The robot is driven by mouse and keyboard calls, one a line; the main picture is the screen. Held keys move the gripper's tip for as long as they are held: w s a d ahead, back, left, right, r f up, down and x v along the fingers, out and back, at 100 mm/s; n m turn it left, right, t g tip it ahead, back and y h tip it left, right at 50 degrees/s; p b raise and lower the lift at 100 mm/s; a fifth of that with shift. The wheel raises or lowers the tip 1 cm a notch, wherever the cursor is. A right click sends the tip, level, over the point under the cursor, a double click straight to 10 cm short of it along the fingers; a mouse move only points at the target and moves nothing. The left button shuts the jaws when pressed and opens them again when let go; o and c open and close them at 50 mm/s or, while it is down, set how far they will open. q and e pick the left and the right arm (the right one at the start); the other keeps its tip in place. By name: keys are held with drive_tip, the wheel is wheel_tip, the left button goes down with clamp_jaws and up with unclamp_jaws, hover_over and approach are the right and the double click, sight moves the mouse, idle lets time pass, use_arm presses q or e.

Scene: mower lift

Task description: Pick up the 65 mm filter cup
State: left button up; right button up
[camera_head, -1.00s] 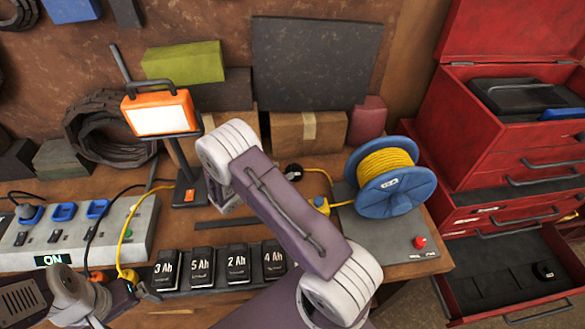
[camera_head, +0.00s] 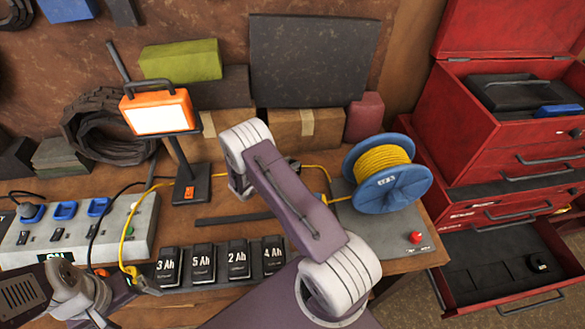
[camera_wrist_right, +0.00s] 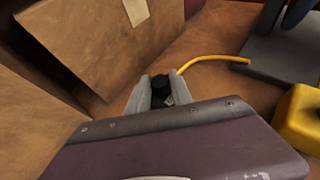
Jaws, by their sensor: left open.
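No thing in view can be surely read as the 65 mm filter cup. A small black cup-like part (camera_head: 540,262) sits in the open lower drawer (camera_head: 500,301) of the red tool chest at the right; its size is unreadable. My right gripper (camera_wrist_right: 160,92) has its two grey fingers on either side of a small black round piece (camera_wrist_right: 160,84) near the yellow cord, in the right wrist view; I cannot tell whether they clamp it. In the head view my right arm hides most of that gripper. My left gripper (camera_head: 98,318) is open at the bottom left, partly cut off.
A blue reel (camera_head: 420,186) of yellow cord stands on the bench's right side. Several batteries (camera_head: 237,261) line the front. A power strip (camera_head: 75,228) lies left, and an orange work lamp (camera_head: 158,110) stands behind. Cardboard boxes (camera_head: 305,128) stand at the back.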

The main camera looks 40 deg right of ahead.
clamp_jaws()
wheel_tip(320, 180, up, 4)
drive_tip(key=shift+r+b, duration=0.1)
drive_tip(key=shift+b, duration=0.35)
drive_tip(key=s+d+r+b, duration=0.2)
drive_tip(key=s+d+r, duration=0.4)
drive_tip(key=d, duration=0.4)
drive_tip(key=shift+r, duration=0.45)
